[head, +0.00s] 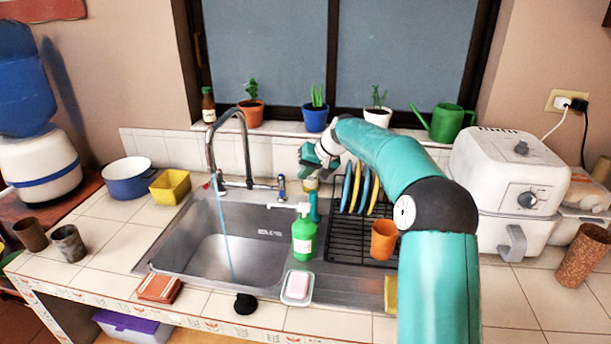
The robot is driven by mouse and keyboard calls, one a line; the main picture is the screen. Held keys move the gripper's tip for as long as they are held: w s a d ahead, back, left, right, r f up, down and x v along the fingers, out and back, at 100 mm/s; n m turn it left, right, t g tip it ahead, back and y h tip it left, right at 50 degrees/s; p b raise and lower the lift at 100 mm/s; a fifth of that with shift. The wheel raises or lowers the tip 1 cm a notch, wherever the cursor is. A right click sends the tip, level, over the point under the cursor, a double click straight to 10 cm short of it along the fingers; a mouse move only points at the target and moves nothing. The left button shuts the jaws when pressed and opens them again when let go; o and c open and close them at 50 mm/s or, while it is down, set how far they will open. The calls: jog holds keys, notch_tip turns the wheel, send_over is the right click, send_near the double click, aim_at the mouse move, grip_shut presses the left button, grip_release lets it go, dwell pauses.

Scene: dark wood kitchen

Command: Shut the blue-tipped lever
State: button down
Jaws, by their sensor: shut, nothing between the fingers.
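The chrome faucet (246,150) stands at the back of the sink, its tall spout curving over the left basin. The blue-tipped lever (281,187) is a short upright piece at the right of the faucet base. A red-tipped lever (207,186) is at the left. A thin bluish stream of water (226,235) falls from the spout into the basin. My gripper (306,158) is shut and empty, above and to the right of the blue-tipped lever, with a visible gap. Its fingers are small and partly hidden by the wrist.
A green soap bottle (304,236) with a white pump stands in front of the lever. A dish rack (350,235) with plates and an orange cup (384,240) is right of it. Potted plants (316,117) line the sill behind. A white air fryer (510,180) stands right.

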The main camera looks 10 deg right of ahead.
aim_at(281, 189)
jog(key=x, duration=0.8)
jog(key=shift+a, duration=0.15)
jog(key=shift+a, duration=0.1)
jog(key=shift+s+a, duration=0.1)
jog(key=shift+a, duration=1.1)
